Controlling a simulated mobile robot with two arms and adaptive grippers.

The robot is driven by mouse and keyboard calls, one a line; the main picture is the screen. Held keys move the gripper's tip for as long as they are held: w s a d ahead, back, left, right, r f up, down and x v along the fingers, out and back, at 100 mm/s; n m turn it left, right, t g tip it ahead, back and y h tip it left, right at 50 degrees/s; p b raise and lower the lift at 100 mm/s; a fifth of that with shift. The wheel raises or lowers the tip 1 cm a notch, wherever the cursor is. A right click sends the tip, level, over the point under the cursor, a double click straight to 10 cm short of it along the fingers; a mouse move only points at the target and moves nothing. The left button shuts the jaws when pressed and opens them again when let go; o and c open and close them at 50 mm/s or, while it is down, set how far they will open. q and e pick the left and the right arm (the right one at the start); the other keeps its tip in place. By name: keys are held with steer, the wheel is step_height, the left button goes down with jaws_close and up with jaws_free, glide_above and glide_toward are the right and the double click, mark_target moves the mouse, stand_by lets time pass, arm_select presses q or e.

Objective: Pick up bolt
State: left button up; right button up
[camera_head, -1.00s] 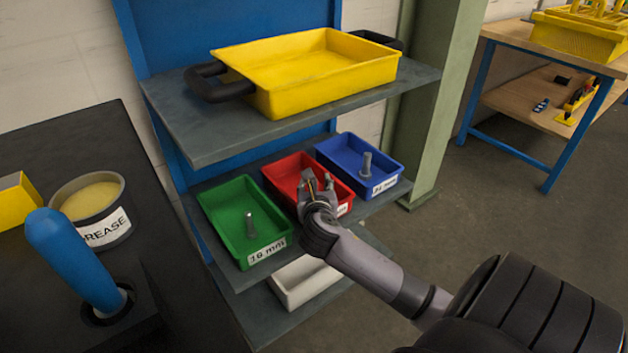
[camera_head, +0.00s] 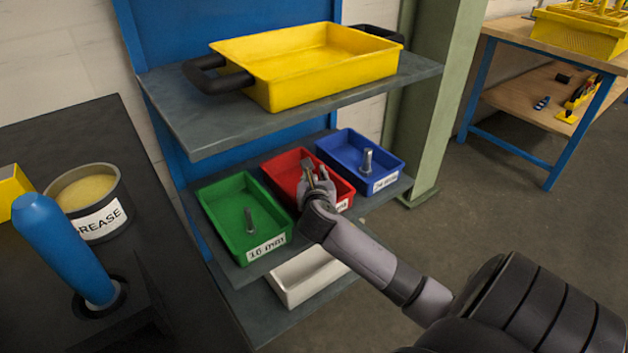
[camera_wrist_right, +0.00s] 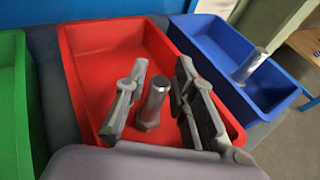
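A grey metal bolt (camera_wrist_right: 154,103) stands upright, head down, in the red bin (camera_wrist_right: 85,45) in the right wrist view. My right gripper (camera_wrist_right: 158,80) is open, with one finger on each side of this bolt and visible gaps between. In the head view the right gripper (camera_head: 316,172) is over the red bin (camera_head: 285,164) and partly hides the bolt. Other bolts stand in the green bin (camera_head: 250,218) and the blue bin (camera_head: 367,160). My left gripper is not in view.
A shelf with a yellow tray (camera_head: 320,68) is above the bins. A white bin (camera_head: 305,275) is below. A grease tub (camera_head: 98,214) and blue handle (camera_head: 62,248) are on the dark bench (camera_head: 50,136) at left.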

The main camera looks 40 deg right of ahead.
jaws_close()
steer(key=shift+r, duration=0.2)
stand_by(0.4)
